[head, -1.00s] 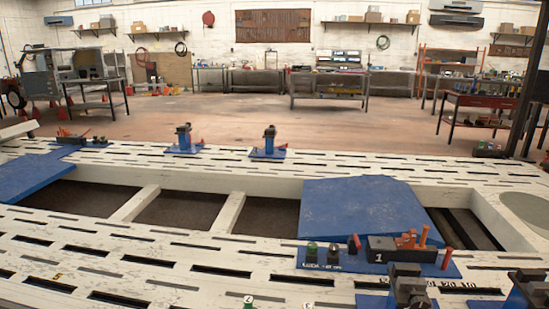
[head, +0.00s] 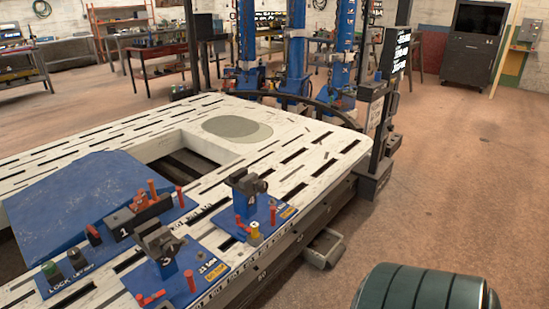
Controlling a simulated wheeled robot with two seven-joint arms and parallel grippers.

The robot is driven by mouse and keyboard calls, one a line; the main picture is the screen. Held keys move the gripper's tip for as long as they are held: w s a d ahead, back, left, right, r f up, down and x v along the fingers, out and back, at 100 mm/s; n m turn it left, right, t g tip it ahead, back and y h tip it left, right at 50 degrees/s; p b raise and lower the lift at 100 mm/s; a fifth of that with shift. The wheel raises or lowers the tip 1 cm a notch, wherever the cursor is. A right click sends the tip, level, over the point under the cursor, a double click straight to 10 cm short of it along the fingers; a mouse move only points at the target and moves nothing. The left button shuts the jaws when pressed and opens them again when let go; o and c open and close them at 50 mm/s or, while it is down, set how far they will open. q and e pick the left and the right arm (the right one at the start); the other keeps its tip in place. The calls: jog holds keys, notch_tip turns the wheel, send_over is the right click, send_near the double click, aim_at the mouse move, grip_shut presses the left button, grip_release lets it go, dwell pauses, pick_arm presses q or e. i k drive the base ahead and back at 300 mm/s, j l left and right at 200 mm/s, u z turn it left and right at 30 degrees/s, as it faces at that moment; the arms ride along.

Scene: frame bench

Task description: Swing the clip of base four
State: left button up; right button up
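A blue base (head: 262,226) stands near the right end of the white slotted frame bench. It carries an upright blue post with a white mark that looks like a 4, and a dark clamp head (head: 246,182) on top. Red pegs and a yellow round piece sit on its plate. I cannot make out which part is its clip or how it is turned. A similar blue base (head: 205,268) stands nearer, with a dark head and a mark like a 3. Neither of my grippers shows in the head view.
A blue ramp (head: 75,195) lies behind. Blue columns (head: 297,50) stand beyond the bench. The floor (head: 455,180) at right is open.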

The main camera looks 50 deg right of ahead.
aim_at(245, 228)
jog(key=z, duration=1.45)
jog(key=i+j+z, duration=0.15)
jog(key=i+z, duration=0.2)
jog(key=i+j+z, duration=0.45)
jog(key=z, duration=0.2)
